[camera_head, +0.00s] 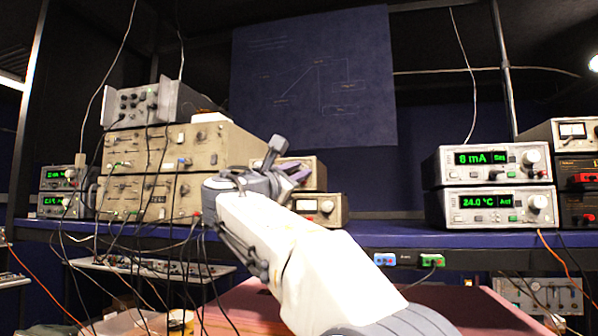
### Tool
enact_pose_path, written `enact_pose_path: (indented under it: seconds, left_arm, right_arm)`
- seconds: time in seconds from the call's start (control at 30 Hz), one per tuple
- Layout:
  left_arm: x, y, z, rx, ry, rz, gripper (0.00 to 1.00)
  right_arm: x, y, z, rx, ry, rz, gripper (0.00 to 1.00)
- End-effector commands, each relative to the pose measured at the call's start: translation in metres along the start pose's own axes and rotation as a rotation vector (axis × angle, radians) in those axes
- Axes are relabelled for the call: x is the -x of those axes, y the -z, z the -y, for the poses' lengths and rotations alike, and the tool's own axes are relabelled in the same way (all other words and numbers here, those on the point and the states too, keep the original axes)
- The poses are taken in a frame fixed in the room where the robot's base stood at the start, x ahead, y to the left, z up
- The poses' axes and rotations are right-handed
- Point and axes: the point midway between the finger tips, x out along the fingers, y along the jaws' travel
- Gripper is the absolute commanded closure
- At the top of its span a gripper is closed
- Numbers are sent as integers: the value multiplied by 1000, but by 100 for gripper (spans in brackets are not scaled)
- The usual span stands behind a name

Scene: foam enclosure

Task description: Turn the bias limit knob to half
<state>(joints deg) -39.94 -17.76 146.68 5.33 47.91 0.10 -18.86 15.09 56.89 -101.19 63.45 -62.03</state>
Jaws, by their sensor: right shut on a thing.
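My right arm reaches up from the bottom of the head view. Its gripper (286,161) is at the front of the small beige instrument (316,172) on the bench, just right of the large stacked beige units. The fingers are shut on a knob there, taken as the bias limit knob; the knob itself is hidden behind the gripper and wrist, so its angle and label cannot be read. My left gripper is not in view.
A meter unit (328,209) sits below the small instrument. Large beige units (175,150) with several hanging cables stand at left. At right, a stacked pair of display units reads 8 mA (474,158) and 24.0 °C (477,202). The blue bench (385,236) is clear between.

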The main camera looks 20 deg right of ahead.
Motion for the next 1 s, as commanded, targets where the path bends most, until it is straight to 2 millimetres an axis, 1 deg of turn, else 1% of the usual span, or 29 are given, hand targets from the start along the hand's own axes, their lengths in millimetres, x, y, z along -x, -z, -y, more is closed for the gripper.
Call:
enact_pose_path:
  seconds: [0.3, 0.83, 0.87, 1.0]
  left_arm:
    - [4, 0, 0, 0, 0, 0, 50]
    - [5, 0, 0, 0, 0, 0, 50]
    - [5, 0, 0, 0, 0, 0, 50]
    - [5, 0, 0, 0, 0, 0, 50]
  right_arm:
    - [0, 0, -2, -104, 42, -1, 100]
    - [0, 0, -2, -122, 49, 0, 100]
    - [0, 0, -2, -121, 49, 0, 66]
    - [0, 0, -1, -121, 49, 0, 65]
